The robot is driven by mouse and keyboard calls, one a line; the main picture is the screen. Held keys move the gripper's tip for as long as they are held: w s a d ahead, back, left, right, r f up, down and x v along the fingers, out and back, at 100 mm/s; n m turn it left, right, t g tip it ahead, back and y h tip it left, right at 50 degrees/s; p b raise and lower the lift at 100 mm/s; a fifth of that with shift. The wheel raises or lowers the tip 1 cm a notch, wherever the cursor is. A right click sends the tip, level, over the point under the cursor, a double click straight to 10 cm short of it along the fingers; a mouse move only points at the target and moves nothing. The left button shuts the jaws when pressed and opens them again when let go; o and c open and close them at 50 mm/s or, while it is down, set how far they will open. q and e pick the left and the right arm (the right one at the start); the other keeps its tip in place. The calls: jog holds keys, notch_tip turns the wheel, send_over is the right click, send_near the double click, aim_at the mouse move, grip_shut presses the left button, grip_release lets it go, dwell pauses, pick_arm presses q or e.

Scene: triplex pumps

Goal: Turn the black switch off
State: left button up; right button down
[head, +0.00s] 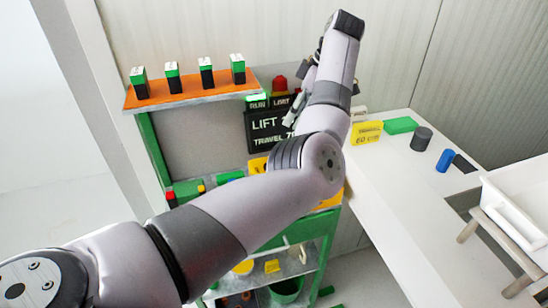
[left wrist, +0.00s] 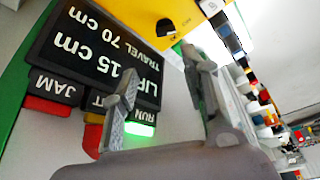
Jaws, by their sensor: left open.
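The black switch (left wrist: 165,27) shows in the left wrist view as a small dark knob on a yellow panel (left wrist: 140,12), with a green spot beside it. In the head view my arm hides the switch, and only part of the yellow panel (head: 257,165) shows. My left gripper (head: 298,108) is in front of the black LIFT sign (head: 262,130), partly hidden by its own wrist. In the left wrist view the left gripper (left wrist: 158,64) is open and empty, its fingers apart, with the switch beyond the tips. My right gripper is not in view.
A green RUN lamp (left wrist: 139,129) is lit beside the sign, near one finger; a red JAM lamp (left wrist: 47,107) is farther left. An orange shelf (head: 190,92) holds several small blocks. A white table (head: 400,200) at right carries a yellow sign, cylinders and a white tray.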

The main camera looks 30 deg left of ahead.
pick_arm(q)
jog(key=p+x, duration=0.1)
jog(key=x, duration=0.3)
jog(key=s+x, duration=0.1)
jog(key=x, duration=0.3)
jog(key=p+x, duration=0.1)
jog(key=x, duration=0.3)
jog(key=shift+s+f+p, duration=0.3)
jog(key=shift+s+p, duration=0.05)
jog(key=x, duration=0.3)
jog(key=shift+w, duration=0.15)
jog(key=shift+a+f+p, duration=0.15)
jog(key=shift+f+p, duration=0.15)
jog(key=c, duration=0.9)
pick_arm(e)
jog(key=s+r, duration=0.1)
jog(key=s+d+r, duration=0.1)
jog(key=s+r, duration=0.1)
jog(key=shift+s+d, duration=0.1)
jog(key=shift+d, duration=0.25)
